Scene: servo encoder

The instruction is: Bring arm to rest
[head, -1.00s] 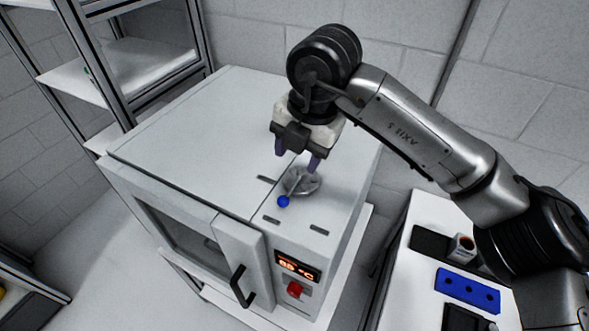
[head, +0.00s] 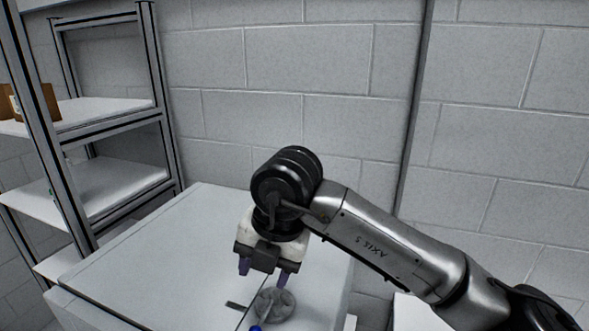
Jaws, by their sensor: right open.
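My right arm reaches in from the right side of the head view. My right gripper (head: 263,272) points down over the top of the white oven-like cabinet (head: 165,255). Its two purple fingertips are apart, with nothing between them that I can see. Just below the fingers, a grey metal part (head: 276,305) with a blue ball-shaped end (head: 255,328) lies on the cabinet top. The blue end is cut by the lower picture edge. I cannot tell how large the gap between fingers and part is. My left gripper is not in view.
A metal-framed shelf rack (head: 105,185) stands at the left, with a brown box (head: 38,103) on an upper shelf. A grey block wall (head: 300,80) closes off the back. A white surface (head: 412,312) shows at the lower right, behind my arm. The space above the cabinet's left part is free.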

